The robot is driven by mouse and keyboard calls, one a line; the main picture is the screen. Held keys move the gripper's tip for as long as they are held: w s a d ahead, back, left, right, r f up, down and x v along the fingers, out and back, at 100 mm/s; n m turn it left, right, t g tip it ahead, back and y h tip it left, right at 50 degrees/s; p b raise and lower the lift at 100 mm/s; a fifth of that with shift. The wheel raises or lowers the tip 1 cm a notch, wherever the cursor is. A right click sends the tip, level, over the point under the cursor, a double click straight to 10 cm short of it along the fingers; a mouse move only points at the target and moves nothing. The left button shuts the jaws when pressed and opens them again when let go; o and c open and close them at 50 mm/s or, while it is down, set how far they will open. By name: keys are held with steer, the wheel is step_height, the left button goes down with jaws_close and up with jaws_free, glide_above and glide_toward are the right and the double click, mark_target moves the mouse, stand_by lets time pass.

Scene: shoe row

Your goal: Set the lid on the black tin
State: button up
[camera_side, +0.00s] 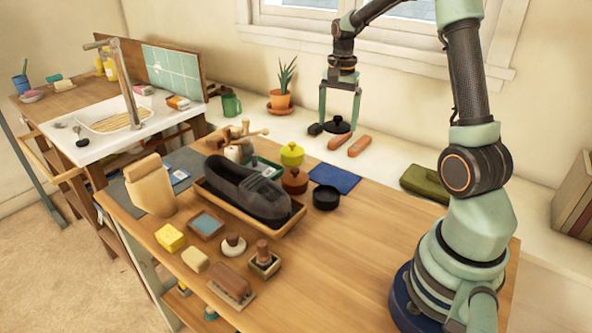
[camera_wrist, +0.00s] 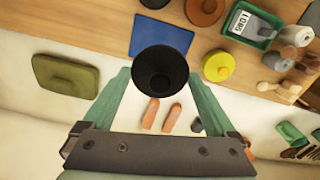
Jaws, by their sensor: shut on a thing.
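My gripper (camera_side: 339,122) points down over the white ledge behind the bench, shut on the black lid (camera_side: 338,127), whose small knob faces up. The wrist view shows the lid (camera_wrist: 162,64) between the two green fingers, its rim at the fingertips. The black tin (camera_side: 326,198) stands open on the wooden bench, in front of the blue cloth (camera_side: 335,177) and apart from the lid. In the wrist view the tin (camera_wrist: 155,3) is cut off by the top edge.
A brown tin (camera_side: 294,181) and a yellow tin (camera_side: 292,154) stand left of the black tin. A shoe (camera_side: 248,188) lies in a tray nearby. Two orange-brown pieces (camera_side: 359,146) and a green cushion (camera_side: 425,183) lie on the ledge. The bench right of the black tin is clear.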

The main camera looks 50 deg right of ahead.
mark_target(337, 117)
step_height(337, 117, up, 4)
steer(key=shift+r, duration=0.1)
steer(key=shift+a, duration=0.2)
steer(key=shift+s+a+f, duration=0.65)
steer(key=shift+a+f, duration=1)
steer(key=shift+f, duration=0.85)
steer(key=shift+s+a+f, duration=0.7)
steer(key=shift+a+f, duration=0.9)
steer(key=shift+f, duration=0.95)
steer(key=shift+s+a+f, duration=0.65)
steer(key=shift+a+f, duration=1)
steer(key=shift+f, duration=0.85)
steer(key=shift+f, duration=1.05)
steer(key=o, duration=1)
